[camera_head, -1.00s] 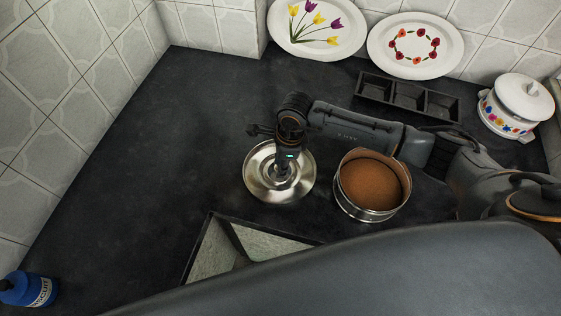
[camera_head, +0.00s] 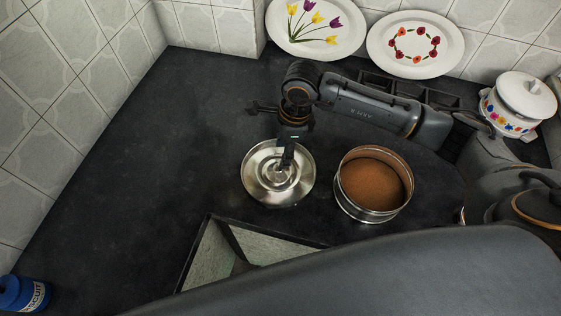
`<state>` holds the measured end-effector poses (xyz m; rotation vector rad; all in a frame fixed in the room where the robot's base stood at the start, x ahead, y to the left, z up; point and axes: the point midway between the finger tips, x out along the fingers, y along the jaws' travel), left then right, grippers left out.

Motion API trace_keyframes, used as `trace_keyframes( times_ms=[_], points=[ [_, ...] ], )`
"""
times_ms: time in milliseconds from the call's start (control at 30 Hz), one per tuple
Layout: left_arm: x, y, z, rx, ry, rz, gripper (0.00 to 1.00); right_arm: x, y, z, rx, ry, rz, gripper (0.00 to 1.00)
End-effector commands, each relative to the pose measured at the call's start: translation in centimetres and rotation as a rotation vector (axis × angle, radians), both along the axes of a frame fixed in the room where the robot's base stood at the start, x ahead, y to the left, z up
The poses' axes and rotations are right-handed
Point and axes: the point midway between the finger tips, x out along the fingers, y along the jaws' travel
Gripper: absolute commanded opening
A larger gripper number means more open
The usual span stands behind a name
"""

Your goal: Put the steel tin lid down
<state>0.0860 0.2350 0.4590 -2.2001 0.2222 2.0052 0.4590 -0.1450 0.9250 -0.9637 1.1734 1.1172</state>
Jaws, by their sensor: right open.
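The steel tin lid (camera_head: 258,185) is a shiny round disc with raised rings and a centre knob. It lies on the dark worktop left of the steel tin. My right gripper (camera_head: 287,160) is open just above the lid's centre, pointing down. Its fingers hide part of the knob, and I cannot tell whether they touch it. The steel tin (camera_head: 370,210) stands uncovered, with a brown inside. My left gripper is not in view.
A dark three-part tray (camera_head: 440,98) lies partly behind my right arm. Two decorated plates (camera_head: 317,28) lean on the back wall. A white flowered pot (camera_head: 522,100) stands far right. A blue bottle (camera_head: 24,294) is front left. A rectangular opening (camera_head: 212,250) is in front. The worktop's left side is clear.

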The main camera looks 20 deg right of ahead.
Motion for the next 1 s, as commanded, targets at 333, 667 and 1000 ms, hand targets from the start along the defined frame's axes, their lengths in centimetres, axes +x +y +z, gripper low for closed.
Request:
trace_keyframes(
  times_ms=[333,667,1000],
  points=[
    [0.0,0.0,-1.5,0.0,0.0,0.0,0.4,-0.2,-0.7,4.7,-0.001,0.0,0.0,0.51],
    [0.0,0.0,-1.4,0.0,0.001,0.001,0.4,-0.2,-0.8,5.1,-0.001,0.001,-0.001,0.51],
    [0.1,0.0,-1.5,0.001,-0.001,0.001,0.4,-0.2,-0.8,5.0,-0.001,0.001,-0.001,0.51]
  ],
)
